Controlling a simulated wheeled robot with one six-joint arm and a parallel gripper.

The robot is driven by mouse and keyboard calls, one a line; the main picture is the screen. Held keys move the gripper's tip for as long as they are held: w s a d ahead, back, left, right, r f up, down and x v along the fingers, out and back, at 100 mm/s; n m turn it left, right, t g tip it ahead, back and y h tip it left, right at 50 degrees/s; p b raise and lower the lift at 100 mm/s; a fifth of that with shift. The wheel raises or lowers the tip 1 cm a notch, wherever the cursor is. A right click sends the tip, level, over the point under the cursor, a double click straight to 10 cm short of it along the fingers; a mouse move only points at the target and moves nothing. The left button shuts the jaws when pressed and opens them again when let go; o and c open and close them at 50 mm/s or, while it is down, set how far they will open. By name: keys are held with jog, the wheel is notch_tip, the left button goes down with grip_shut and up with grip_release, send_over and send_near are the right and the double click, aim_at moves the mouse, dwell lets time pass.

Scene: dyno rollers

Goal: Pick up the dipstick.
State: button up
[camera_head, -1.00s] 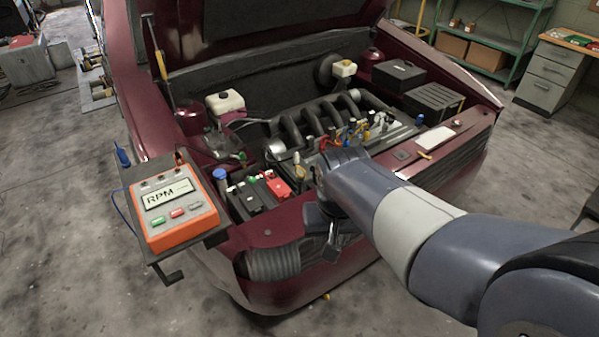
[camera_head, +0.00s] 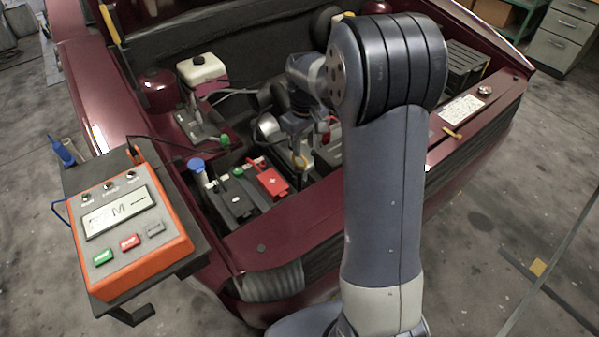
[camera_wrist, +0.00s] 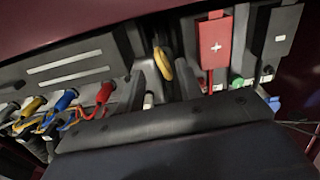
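The dipstick shows as a yellow loop handle (camera_wrist: 163,64) in the upper middle of the wrist view, between dark grey shapes. In the head view its yellow handle (camera_head: 300,163) is in the engine bay, right of the red battery cover. My gripper (camera_head: 299,146) points down just above the handle, very close to it. The lower part of the dipstick is hidden. Dark parts of my wrist fill the bottom of the wrist view. The fingers are too small and dark to tell whether they are open or shut, or touching the handle.
The battery's red cover (camera_head: 272,182) and black cover (camera_head: 236,208) lie close left. Coloured connectors (camera_wrist: 66,99) sit on the left of the wrist view. An orange RPM meter (camera_head: 130,228) stands on a side shelf. The maroon front edge (camera_head: 300,235) borders the bay.

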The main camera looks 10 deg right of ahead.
aim_at(306, 159)
jog(key=f, duration=0.7)
jog(key=shift+s+d, duration=0.1)
jog(key=shift+d, duration=0.15)
jog(key=shift+c, duration=0.5)
grip_shut()
